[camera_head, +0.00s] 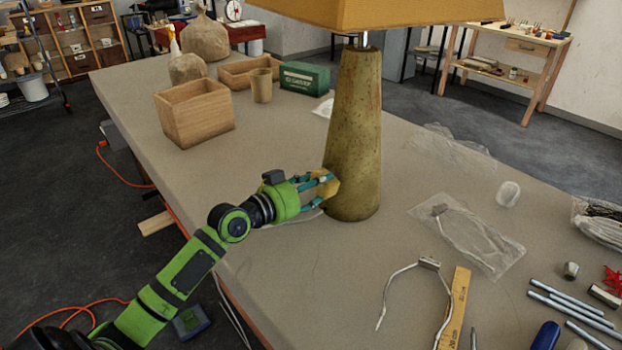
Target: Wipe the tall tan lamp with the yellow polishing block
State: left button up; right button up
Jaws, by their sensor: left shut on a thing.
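The tall tan lamp (355,130) stands upright on the table, with a speckled tapered base and a wide yellow-tan shade (385,12) cut off by the top edge. My left gripper (328,184) reaches in from the left at the lower part of the lamp base. It is shut on the yellow polishing block (329,188), which is at the left side of the base. The block looks to be against the base, but I cannot tell whether it touches. The fingers partly hide the block. My right gripper is not in view.
A wooden box (195,113), a cup (261,86), a green box (305,78) and vases (204,40) stand at the back left of the table (290,265). A bagged cord (465,235), wire harp (400,290), ruler (455,308) and metal rods (575,305) lie at right.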

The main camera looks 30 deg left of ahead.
pick_arm(q)
jog(key=shift+s+d+r+p, duration=0.1)
jog(key=shift+s+d+p, duration=0.05)
jog(key=shift+d+p, duration=0.3)
jog(key=shift+s+d+r+p, duration=0.15)
jog(key=shift+d+p, duration=0.15)
jog(key=shift+d, duration=0.15)
jog(key=shift+s+d+f+p, duration=0.15)
jog(key=shift+d+p, duration=0.1)
jog(key=shift+d, duration=0.15)
jog(key=shift+s+d+f+p, duration=0.1)
jog(key=shift+d+p, duration=0.15)
jog(key=shift+d, duration=0.1)
jog(key=shift+f+b, duration=0.5)
jog(key=shift+b, duration=0.05)
jog(key=a+b, duration=0.2)
jog(key=shift+w+a+f+b, duration=0.15)
jog(key=shift+w+a+b, duration=0.15)
jog(key=shift+w+a, duration=0.1)
jog(key=shift+w+a+r+b, duration=0.15)
jog(key=shift+a+r+b, duration=0.05)
jog(key=shift+a+b, duration=0.2)
jog(key=a+b, duration=0.2)
jog(key=b, duration=0.1)
jog(key=shift+w+a+f, duration=0.1)
jog(key=shift+w+f, duration=0.1)
jog(key=shift+w, duration=0.2)
jog(key=shift+w+a+r+b, duration=0.2)
jog(key=shift+a+b, duration=0.35)
jog(key=shift+b, duration=0.05)
